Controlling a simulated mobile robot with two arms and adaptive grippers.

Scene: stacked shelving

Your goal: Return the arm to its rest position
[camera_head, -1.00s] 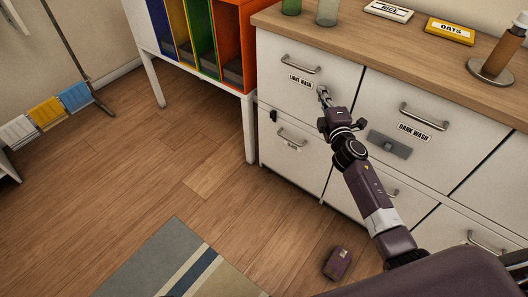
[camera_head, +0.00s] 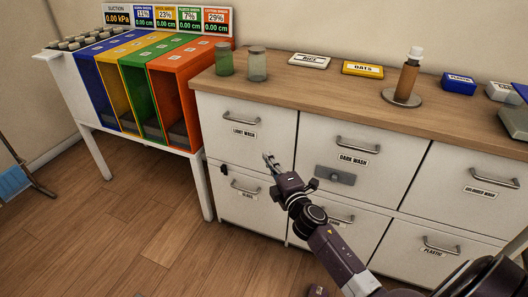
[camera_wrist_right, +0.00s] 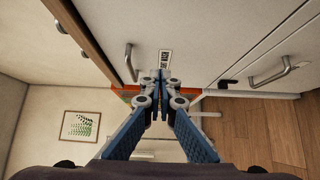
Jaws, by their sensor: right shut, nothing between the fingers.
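My right arm comes in from the lower right in the head view. Its gripper (camera_head: 268,158) is in front of the white drawer cabinet (camera_head: 270,122), just below and right of the LIGHT WASH label. The fingers are shut and empty. In the right wrist view the blue fingers (camera_wrist_right: 163,78) meet at their tips, with the cabinet front and a drawer handle (camera_wrist_right: 129,62) beyond them. Whether the fingertips touch the cabinet front cannot be told. My left gripper is not in view.
A colored bin rack (camera_head: 170,95) stands left of the cabinet. Drawer handles stick out from the cabinet front. The wooden floor (camera_head: 110,215) at left is open.

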